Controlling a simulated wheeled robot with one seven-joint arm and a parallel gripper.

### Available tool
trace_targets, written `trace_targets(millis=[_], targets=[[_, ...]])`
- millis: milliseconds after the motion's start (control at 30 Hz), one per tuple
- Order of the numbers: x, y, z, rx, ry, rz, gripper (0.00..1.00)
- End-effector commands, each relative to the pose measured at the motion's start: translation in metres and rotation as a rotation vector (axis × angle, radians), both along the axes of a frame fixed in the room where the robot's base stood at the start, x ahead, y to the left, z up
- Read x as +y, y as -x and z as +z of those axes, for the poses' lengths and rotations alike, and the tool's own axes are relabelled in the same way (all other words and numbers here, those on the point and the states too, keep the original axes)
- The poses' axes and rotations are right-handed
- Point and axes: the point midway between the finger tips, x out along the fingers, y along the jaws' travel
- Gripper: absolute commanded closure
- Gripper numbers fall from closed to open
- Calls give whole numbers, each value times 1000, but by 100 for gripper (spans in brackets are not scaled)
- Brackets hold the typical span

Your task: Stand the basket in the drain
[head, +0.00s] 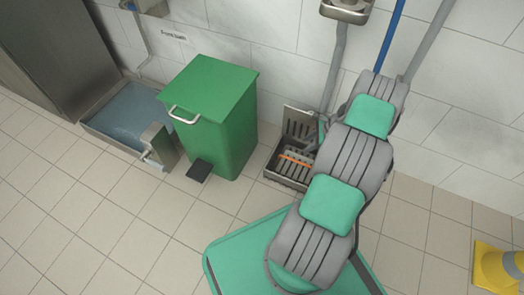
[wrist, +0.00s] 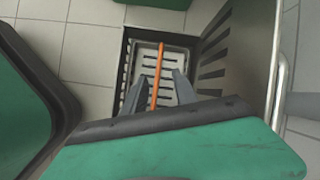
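The basket (wrist: 145,60) is a pale slotted metal piece with an orange handle bar (wrist: 157,75) across it. It shows inside the dark-rimmed drain (wrist: 126,48) in the floor. I cannot tell how deep it sits. In the head view the drain (head: 284,180) stands by the wall, with the orange handle (head: 296,161) visible in it. My gripper (wrist: 160,80) is over the basket, its two grey fingers apart, one on each side of the orange bar, with gaps showing. In the head view my arm hides the gripper's tips.
A slotted grate (head: 300,122) stands up behind the drain against the wall. A green pedal bin (head: 225,125) is close on the left. A shallow water basin (head: 125,112) lies beyond it. A yellow object (head: 492,268) is at far right. Tiled floor in front is clear.

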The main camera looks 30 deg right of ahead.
Motion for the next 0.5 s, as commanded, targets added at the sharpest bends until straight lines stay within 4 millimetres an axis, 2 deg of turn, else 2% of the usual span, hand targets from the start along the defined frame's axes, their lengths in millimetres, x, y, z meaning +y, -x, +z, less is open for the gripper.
trace_targets(millis=[33,100,167,233,300,367,400,500], targets=[[19,-21,42,-16,70,147,66],[53,-36,93,-30,165,368,66],[85,-43,136,-46,241,554,66],[126,-41,182,-67,324,769,66],[168,-31,223,-91,404,981,66],[203,-15,254,-114,468,1160,66],[225,-1,271,-130,508,1278,66],[272,42,304,-174,601,1563,66]])
